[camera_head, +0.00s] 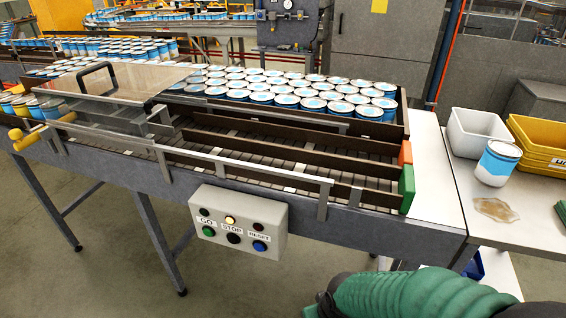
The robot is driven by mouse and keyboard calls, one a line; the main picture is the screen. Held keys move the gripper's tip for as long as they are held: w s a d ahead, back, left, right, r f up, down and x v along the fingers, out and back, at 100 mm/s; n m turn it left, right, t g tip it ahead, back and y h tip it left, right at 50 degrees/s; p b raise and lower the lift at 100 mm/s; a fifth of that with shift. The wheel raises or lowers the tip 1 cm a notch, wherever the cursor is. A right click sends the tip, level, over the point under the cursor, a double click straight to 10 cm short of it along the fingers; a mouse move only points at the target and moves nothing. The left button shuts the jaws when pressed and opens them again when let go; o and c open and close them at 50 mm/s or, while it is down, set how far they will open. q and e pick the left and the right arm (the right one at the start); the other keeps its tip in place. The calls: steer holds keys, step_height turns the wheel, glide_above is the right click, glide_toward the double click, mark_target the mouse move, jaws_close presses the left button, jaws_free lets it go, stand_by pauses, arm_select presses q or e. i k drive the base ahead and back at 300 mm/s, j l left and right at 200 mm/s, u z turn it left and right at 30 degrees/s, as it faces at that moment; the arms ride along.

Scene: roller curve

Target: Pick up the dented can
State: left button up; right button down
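A white and blue can (497,162) stands upright on the side table at the right, apart from the other cans. I cannot make out a dent on it at this size. Many similar cans (285,92) stand packed together on the conveyor, and I see no clear dent on any of them. A green ribbed part of my arm shows at the bottom right, well below the lone can. Neither gripper shows in this view.
A brown spill (496,210) lies in front of the lone can. A white bin (476,132) and stacked yellow bins (540,146) stand behind it. The front conveyor lanes (290,165) are empty between rails. A button box (238,224) sticks out from the conveyor front.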

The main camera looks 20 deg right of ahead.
mark_target(499, 159)
steer(key=z, duration=2.25)
